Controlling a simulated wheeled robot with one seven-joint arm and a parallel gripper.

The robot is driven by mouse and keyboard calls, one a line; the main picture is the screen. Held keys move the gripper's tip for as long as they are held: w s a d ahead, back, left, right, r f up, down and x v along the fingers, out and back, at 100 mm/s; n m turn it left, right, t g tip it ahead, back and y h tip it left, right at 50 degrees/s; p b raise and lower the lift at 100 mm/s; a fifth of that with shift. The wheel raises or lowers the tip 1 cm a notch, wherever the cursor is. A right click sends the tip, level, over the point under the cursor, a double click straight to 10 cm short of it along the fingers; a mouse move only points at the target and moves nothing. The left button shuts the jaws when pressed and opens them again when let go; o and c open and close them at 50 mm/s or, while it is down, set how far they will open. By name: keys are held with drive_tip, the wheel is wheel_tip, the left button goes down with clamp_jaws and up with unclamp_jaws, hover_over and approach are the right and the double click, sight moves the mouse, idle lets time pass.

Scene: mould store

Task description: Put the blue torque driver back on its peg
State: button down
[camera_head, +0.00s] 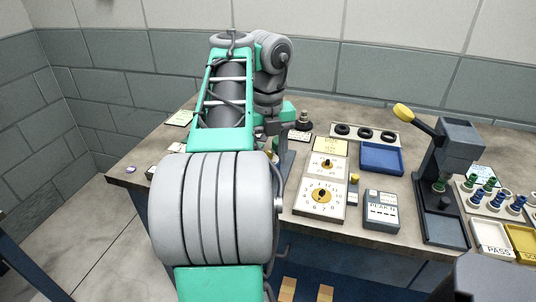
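My arm fills the left middle of the head view, and its wrist bends down over the bench. My gripper (271,132) is mostly hidden behind the arm, and I cannot see whether its fingers are open or hold something. A blue-grey upright (286,165) shows just beside and below it, partly covered by the arm. I cannot make out a blue torque driver or its peg for certain. Small pieces with blue tops (494,199) and green tops (473,182) stand in a pale rack at the far right, too small to identify surely.
On the bench (420,150) are a panel with two dials (322,180), a grey meter box (381,211), a blue tray (381,158), a strip with black rings (365,133), and a tall press with a yellow-ended lever (448,165). White (491,238) and yellow (523,240) bins sit front right.

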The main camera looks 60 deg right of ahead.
drive_tip(key=shift+f+b, duration=0.75)
drive_tip(key=shift+f, duration=0.1)
drive_tip(key=c, duration=0.5)
unclamp_jaws()
drive_tip(key=shift+o, duration=0.4)
drive_tip(key=o, duration=0.3)
wheel_tip(320, 180, up, 8)
drive_tip(key=p, duration=0.7)
drive_tip(key=shift+f+p, duration=0.15)
drive_tip(key=shift+p, duration=0.2)
